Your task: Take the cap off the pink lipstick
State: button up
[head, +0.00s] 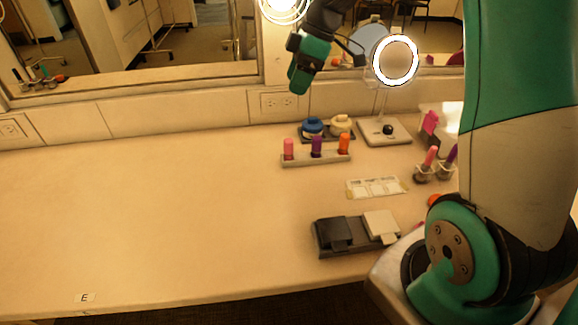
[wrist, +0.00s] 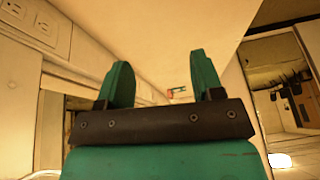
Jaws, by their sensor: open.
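A pink lipstick (head: 288,149) stands upright at the left end of a pale rack (head: 316,160), beside a purple lipstick (head: 316,146) and an orange lipstick (head: 344,143). Its lower part is in the rack, and I cannot make out the cap's seam. My gripper (head: 298,82) is up near the wall, above and behind the rack, well apart from the lipsticks. In the wrist view my gripper (wrist: 160,66) has its two green fingers spread, with nothing between them. The wrist view does not clearly show the pink lipstick.
Two round items, one blue (head: 312,126) and one cream (head: 341,122), sit behind the rack. A lit ring mirror (head: 396,60) stands at right. Cups with pink and purple sticks (head: 431,158), a clear tray (head: 376,187) and a dark case (head: 336,234) lie right and in front. The counter's left is clear.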

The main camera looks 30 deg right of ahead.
jog(key=n+b, duration=0.1)
send_near(290, 140)
jog(key=x, duration=0.4)
jog(key=shift+a+f, duration=0.25)
jog(key=shift+f, duration=0.1)
jog(key=shift+p+x, duration=0.7)
jog(key=shift+x, duration=2.45)
jog(key=shift+d, duration=0.1)
jog(key=shift+c, duration=0.2)
jog(key=c, duration=0.9)
